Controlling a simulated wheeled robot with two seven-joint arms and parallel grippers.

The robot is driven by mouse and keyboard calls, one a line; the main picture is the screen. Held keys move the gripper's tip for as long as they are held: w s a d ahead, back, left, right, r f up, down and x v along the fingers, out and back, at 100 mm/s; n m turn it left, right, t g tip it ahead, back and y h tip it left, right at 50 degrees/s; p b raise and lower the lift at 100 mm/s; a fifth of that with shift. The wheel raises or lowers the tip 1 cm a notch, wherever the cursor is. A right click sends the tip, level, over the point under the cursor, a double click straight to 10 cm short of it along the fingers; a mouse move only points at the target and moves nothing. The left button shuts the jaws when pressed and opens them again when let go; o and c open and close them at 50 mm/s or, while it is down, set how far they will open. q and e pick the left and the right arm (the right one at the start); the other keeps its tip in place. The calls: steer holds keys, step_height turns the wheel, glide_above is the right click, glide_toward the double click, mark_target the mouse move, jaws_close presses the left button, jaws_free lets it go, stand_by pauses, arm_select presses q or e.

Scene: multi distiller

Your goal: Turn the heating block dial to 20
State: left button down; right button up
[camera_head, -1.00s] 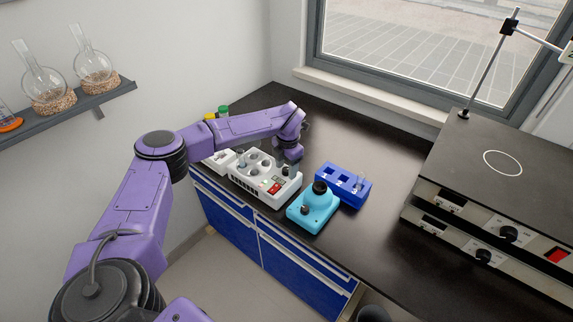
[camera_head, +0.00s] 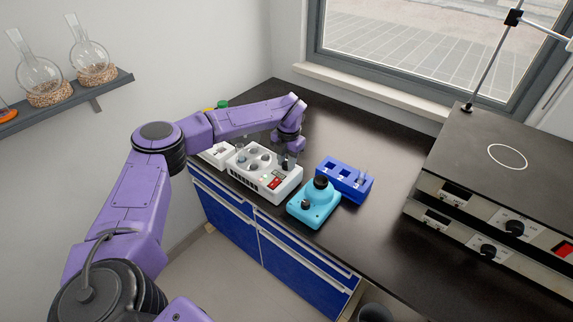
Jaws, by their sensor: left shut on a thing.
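The heating block (camera_head: 244,178) is a white box with round wells on top and a red switch (camera_head: 274,183) on its sloped front. It stands on the black bench near the front edge. My left gripper (camera_head: 288,161) points down at the right rear of the block, with its fingers shut at the dial. The dial itself is hidden by the fingers, and its scale and setting cannot be read. My right gripper is not in view.
A turquoise mixer (camera_head: 314,204) stands close on the right, with a blue rack (camera_head: 345,178) holding a tube behind it. Stacked hot plates (camera_head: 490,165) with black knobs fill the right side. The bench behind the rack is clear. A shelf (camera_head: 60,105) holds flasks at left.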

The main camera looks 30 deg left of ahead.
arm_select(q)
steer(key=n+b, duration=1)
steer(key=n, duration=0.1)
steer(key=shift+w+f, duration=0.1)
steer(key=shift+f, duration=0.15)
steer(key=n+b, duration=0.2)
steer(key=shift+g+b, duration=0.3)
steer(key=shift+b, duration=0.05)
steer(key=shift+r+n+b, duration=0.2)
steer(key=shift+n+b, duration=0.65)
steer(key=shift+n, duration=0.35)
steer(key=c, duration=0.8)
jaws_free()
steer(key=shift+r, duration=0.1)
steer(key=r, duration=1)
steer(key=shift+w+d+r+p, duration=0.1)
steer(key=shift+w+r+p, duration=0.1)
steer(key=shift+w+p, duration=0.1)
